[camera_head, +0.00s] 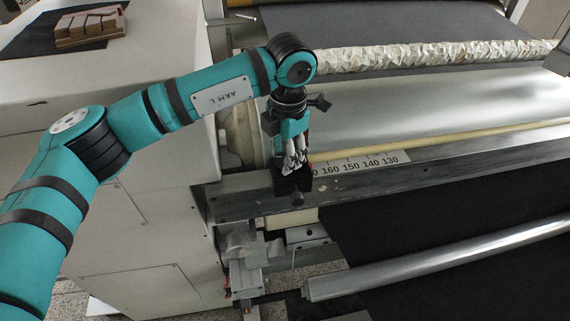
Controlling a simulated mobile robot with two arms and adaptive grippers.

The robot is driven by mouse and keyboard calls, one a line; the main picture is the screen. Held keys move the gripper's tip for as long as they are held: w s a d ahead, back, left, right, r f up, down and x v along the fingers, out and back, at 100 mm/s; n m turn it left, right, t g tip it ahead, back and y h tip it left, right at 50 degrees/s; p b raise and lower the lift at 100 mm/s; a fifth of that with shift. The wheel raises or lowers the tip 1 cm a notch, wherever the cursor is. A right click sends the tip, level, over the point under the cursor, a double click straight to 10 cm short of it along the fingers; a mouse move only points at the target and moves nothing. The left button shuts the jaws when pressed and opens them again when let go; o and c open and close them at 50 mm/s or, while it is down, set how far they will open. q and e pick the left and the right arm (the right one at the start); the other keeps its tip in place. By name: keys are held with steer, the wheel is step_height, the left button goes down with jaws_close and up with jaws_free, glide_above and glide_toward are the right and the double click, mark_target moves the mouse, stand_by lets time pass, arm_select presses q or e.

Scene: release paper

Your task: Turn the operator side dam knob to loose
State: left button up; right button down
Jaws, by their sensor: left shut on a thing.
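My left arm comes in from the left, and its gripper (293,163) points down at the near end of the metal beam. Its fingers are close together, shut on the operator side dam knob, which they mostly hide. A black block (305,183) sits directly below the fingertips on the beam, with a small round dark part (297,200) at its front. I cannot tell which way the knob is turned. My right gripper is out of view.
The metal beam (440,167) carries a numbered scale (360,163) just right of the gripper. A crumpled pale roll (430,55) runs behind. A steel roller (440,258) lies in front, lower right. The pale machine housing (150,215) stands left, with wooden blocks (90,28) on top.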

arm_select(q)
steer(key=m+b, duration=0.2)
steer(key=m, duration=0.1)
steer(key=shift+f+b, duration=0.1)
steer(key=shift+b, duration=0.25)
steer(key=shift+m+b, duration=0.75)
steer(key=shift+m, duration=0.75)
steer(key=shift+r, duration=0.2)
steer(key=o, duration=1.1)
steer(key=shift+o, duration=0.2)
step_height(320, 180, up, 12)
steer(key=shift+s, duration=0.4)
steer(key=shift+f, duration=0.15)
